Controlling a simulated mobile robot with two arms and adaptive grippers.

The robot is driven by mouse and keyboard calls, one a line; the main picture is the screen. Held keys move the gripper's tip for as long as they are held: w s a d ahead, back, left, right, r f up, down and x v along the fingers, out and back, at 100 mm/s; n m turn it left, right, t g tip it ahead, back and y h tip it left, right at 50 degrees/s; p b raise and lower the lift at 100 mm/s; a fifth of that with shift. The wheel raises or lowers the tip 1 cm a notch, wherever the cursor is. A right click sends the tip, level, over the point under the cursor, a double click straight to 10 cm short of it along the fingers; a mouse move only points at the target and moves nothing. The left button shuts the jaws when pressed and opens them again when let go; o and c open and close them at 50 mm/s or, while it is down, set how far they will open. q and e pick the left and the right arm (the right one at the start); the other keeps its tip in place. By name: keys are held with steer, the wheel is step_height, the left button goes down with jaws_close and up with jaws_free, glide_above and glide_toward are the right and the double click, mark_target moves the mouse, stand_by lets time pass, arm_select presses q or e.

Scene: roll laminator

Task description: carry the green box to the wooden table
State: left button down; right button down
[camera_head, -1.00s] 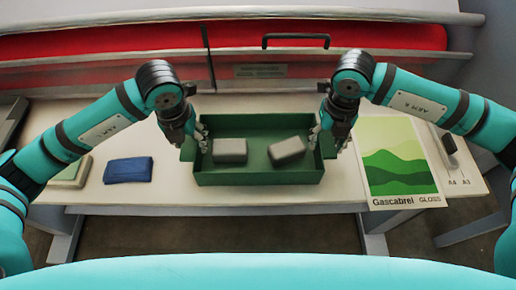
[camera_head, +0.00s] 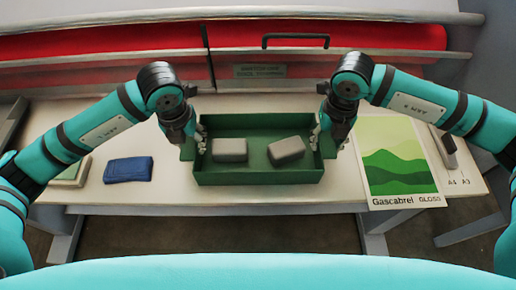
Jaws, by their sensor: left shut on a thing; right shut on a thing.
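The green box (camera_head: 258,178) is an open tray in the middle of the head view, at the white bench in front of the laminator. Two grey blocks lie in it, a left one (camera_head: 230,150) and a tilted right one (camera_head: 287,151). My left gripper (camera_head: 199,140) is shut on the box's left side. My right gripper (camera_head: 317,138) is shut on its right side. I cannot tell whether the box rests on the bench or hangs just above it. No wooden table is clearly in view.
The bench (camera_head: 335,186) holds a blue cloth-like pack (camera_head: 128,170) at left and a green landscape poster (camera_head: 397,165) at right. A small dark-and-white item (camera_head: 449,150) lies beyond the poster. The laminator with its red roller (camera_head: 120,44) blocks the back.

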arm_select(q)
steer(key=shift+w+a+r, duration=0.1)
steer(key=shift+w+r, duration=0.1)
arm_select(e)
steer(key=shift+w+d+r, duration=0.1)
steer(key=shift+w+r, duration=0.1)
steer(key=shift+r, duration=0.05)
